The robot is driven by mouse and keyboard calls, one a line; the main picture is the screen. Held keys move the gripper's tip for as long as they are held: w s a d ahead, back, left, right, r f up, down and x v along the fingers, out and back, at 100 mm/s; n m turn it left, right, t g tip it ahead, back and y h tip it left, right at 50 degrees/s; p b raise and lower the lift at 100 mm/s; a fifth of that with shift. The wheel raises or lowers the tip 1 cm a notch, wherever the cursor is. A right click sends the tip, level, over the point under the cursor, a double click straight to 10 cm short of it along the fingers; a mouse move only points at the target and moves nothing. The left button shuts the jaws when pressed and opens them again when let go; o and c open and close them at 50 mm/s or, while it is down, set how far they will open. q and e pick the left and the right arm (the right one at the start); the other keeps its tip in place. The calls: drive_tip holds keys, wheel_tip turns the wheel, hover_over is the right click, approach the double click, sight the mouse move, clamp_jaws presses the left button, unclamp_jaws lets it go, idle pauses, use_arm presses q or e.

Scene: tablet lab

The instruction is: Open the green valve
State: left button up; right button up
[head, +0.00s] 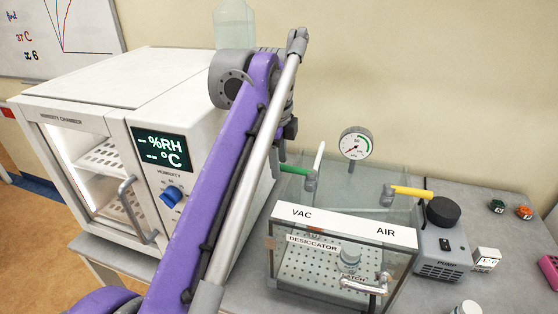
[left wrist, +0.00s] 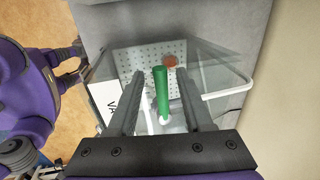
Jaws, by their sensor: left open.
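The green valve handle (head: 294,170) is a short lever on a grey fitting at the back left of the clear desiccator box (head: 290,262), near the VAC label. In the left wrist view the green handle (left wrist: 161,92) stands between the two fingers of my left gripper (left wrist: 158,92), with a gap on each side. The gripper is open and holds nothing. In the head view my left gripper (head: 286,160) comes down from above beside the handle, partly hidden by my purple arm. My right gripper is not identifiable in either view.
A yellow handle (head: 411,192) sits on the AIR side. A pressure gauge (head: 356,144) stands behind the box. A pump (head: 440,245) is at its right and the white humidity chamber (head: 150,110) at its left. Small items lie at the bench's right.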

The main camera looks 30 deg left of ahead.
use_arm(q)
clamp_jaws()
idle(1.4)
